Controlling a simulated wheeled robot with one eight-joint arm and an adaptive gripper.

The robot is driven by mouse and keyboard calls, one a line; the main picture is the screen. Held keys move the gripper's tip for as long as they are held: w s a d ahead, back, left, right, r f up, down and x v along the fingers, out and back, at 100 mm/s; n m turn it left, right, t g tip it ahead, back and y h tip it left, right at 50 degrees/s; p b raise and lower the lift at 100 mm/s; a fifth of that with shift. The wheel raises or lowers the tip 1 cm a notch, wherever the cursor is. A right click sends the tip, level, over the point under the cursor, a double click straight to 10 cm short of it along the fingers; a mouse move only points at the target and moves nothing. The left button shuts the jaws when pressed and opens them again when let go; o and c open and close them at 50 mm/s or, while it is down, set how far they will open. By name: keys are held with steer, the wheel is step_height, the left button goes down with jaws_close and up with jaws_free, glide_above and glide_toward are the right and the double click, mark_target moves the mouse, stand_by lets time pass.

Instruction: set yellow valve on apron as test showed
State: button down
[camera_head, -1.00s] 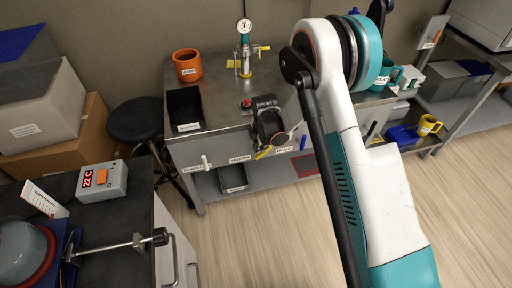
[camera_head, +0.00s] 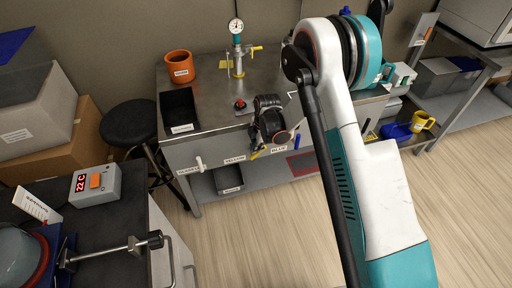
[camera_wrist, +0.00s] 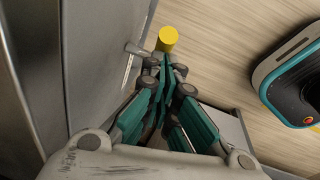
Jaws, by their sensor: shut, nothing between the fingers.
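The bench's front apron carries labelled valves in a row. The yellow valve (camera_head: 257,153) is in the middle, largely hidden behind my gripper (camera_head: 265,147). In the wrist view the round yellow handle end (camera_wrist: 168,39) shows just beyond the fingertips. My gripper (camera_wrist: 165,66) is shut and empty, close to the yellow handle; I cannot tell whether they touch. The handle's exact setting is hidden. A white valve (camera_head: 200,163) is left of it and a blue one (camera_head: 297,151) right. A gauge (camera_head: 236,26) stands on the bench top with a yellow-handled fitting (camera_head: 255,49).
An orange pot (camera_head: 180,66), a black tray (camera_head: 180,109) and a red button (camera_head: 240,103) are on the bench top. A black stool (camera_head: 130,122) stands left. A counter with a red display box (camera_head: 96,186) is at front left. Floor right of centre is clear.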

steer(key=shift+d, duration=0.15)
steer(key=shift+w+d+f+g+y, duration=0.2)
steer(key=shift+d+f+y, duration=0.25)
steer(key=shift+d+y, duration=0.15)
steer(key=shift+w+d+f+g+y, duration=0.15)
steer(key=shift+w+d+f+y, duration=0.1)
steer(key=shift+d+f+y, duration=0.4)
steer(key=shift+w+d+f+g+y, duration=0.2)
steer(key=shift+d+y, duration=0.25)
steer(key=shift+d, duration=0.3)
steer(key=shift+f, duration=0.1)
